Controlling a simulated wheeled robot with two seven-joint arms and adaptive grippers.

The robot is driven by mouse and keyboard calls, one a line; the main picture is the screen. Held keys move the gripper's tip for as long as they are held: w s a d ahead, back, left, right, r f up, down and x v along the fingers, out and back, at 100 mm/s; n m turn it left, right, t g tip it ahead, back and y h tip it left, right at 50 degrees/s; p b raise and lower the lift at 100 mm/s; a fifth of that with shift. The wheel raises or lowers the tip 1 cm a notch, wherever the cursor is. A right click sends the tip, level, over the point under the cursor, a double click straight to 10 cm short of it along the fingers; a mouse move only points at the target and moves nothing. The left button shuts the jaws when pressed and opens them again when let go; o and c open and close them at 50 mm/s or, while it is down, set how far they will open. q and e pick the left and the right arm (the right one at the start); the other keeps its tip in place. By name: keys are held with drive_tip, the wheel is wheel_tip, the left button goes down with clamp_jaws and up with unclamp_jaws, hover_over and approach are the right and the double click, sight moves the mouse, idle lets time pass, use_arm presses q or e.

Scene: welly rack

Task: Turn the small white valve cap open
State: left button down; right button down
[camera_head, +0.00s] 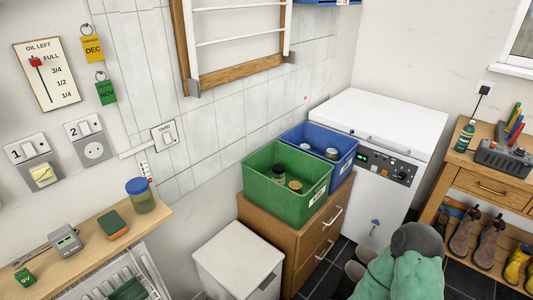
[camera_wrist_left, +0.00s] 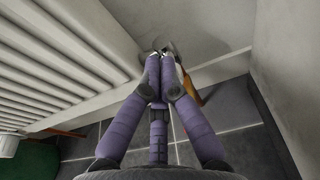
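In the left wrist view, the purple fingers of my left gripper (camera_wrist_left: 160,56) reach down beside the white ribbed radiator (camera_wrist_left: 60,65). Their tips are close together, with a narrow gap between them. Small pale and metallic fittings show just beyond the tips, low by the wall. The fingers hide much of this spot, and I cannot pick out the white valve cap or tell whether it is gripped. In the head view, part of the radiator (camera_head: 140,272) shows under the shelf at the lower left.
A wooden shelf (camera_head: 90,245) with a blue-lidded jar (camera_head: 140,196) overhangs the radiator. A white box (camera_head: 238,262) and a wooden drawer cabinet (camera_head: 292,236) with a green crate (camera_head: 284,205) stand to its right. In the left wrist view, dark floor tiles (camera_wrist_left: 228,143) lie open below the fingers.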

use_arm(q)
drive_tip(key=shift+s+d, duration=0.95)
drive_tip(key=shift+d, duration=0.15)
drive_tip(key=shift+s+d, duration=0.9)
drive_tip(key=shift+d, duration=0.2)
